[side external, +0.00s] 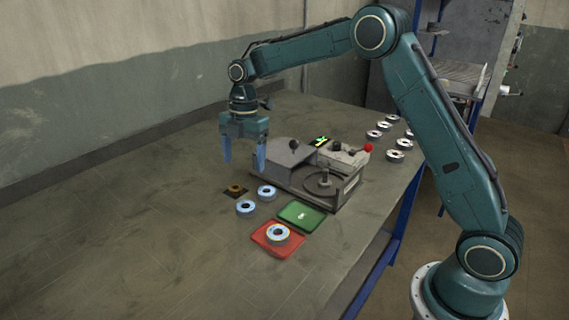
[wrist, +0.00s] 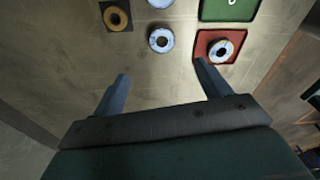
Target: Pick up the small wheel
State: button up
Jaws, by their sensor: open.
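My gripper (side external: 243,158) is open and empty, its fingers pointing down above the table. Several ring-shaped wheels lie below it. A small brown-orange wheel (side external: 235,188) sits on a dark square and also shows in the wrist view (wrist: 116,18). Two blue-and-white wheels lie beside it, a nearer one (side external: 245,208) and a farther one (side external: 267,192). In the wrist view the nearer one (wrist: 161,40) lies ahead of the gap between my fingers (wrist: 162,72). Another blue-and-white wheel (side external: 277,233) lies on a red tray (side external: 262,240). Which wheel the task means by small is unclear.
An empty-looking green tray (side external: 302,215) with a white mark adjoins the red tray. A grey machine (side external: 320,180) with a round turntable and a red knob (side external: 368,148) stands to the right of my gripper. More wheels (side external: 393,156) lie at the table's far right. The left tabletop is clear.

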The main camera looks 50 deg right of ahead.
send_over(246, 201)
jog(key=a, duration=0.1)
jog(key=shift+s+f, duration=0.25)
jog(key=shift+f, duration=1.7)
jog(key=shift+s+f, duration=0.2)
jog(key=shift+f, duration=1.75)
jog(key=shift+s+a+f, duration=0.1)
jog(key=shift+s+f, duration=0.05)
jog(key=shift+f, duration=1.15)
jog(key=shift+s+a+f, duration=0.1)
jog(key=shift+f, duration=1.2)
jog(key=shift+c, duration=0.3)
jog(key=c, duration=1)
